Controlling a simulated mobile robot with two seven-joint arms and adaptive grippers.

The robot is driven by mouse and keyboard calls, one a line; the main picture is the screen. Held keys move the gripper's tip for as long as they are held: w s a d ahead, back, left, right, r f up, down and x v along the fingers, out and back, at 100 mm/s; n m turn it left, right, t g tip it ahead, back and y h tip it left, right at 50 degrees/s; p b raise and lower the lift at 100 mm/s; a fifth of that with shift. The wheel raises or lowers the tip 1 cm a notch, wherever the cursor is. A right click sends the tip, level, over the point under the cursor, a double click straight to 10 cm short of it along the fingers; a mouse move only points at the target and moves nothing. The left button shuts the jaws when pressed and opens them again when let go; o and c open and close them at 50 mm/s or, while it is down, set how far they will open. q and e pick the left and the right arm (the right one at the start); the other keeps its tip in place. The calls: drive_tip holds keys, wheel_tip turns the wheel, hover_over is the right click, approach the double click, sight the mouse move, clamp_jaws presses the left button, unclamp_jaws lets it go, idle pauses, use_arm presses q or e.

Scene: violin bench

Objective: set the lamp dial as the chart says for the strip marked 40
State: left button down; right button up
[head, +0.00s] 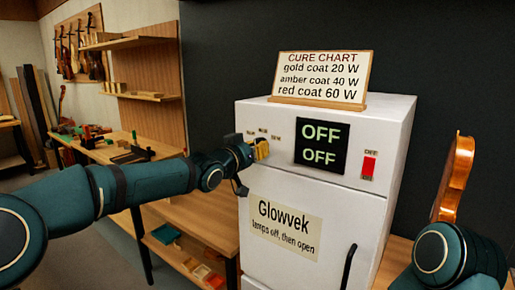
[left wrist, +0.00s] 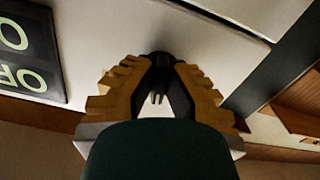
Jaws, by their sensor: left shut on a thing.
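The lamp dial (left wrist: 160,68) is a black knob on the white cabinet front, between my left gripper's stepped yellow fingers in the left wrist view. My left gripper (head: 261,149) is shut on it; in the head view the gripper hides the dial. Small labels (head: 263,131) above it are too small to read. The cure chart (head: 322,77) stands on the cabinet and reads gold coat 20 W, amber coat 40 W, red coat 60 W. No strip marked 40 can be made out. My right arm shows at the lower right, but its gripper is not visible.
The white cabinet (head: 310,185) has a black display (head: 322,145) reading OFF twice, a red switch (head: 369,166) and a door labelled "Glowvek, lamps off, then open". A black door handle (head: 348,268) is low right. A violin body (head: 455,180) stands upright near my right arm.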

use_arm(q)
drive_tip(key=shift+m, duration=0.9)
drive_tip(key=c, duration=1)
unclamp_jaws()
drive_tip(key=v, duration=1.2)
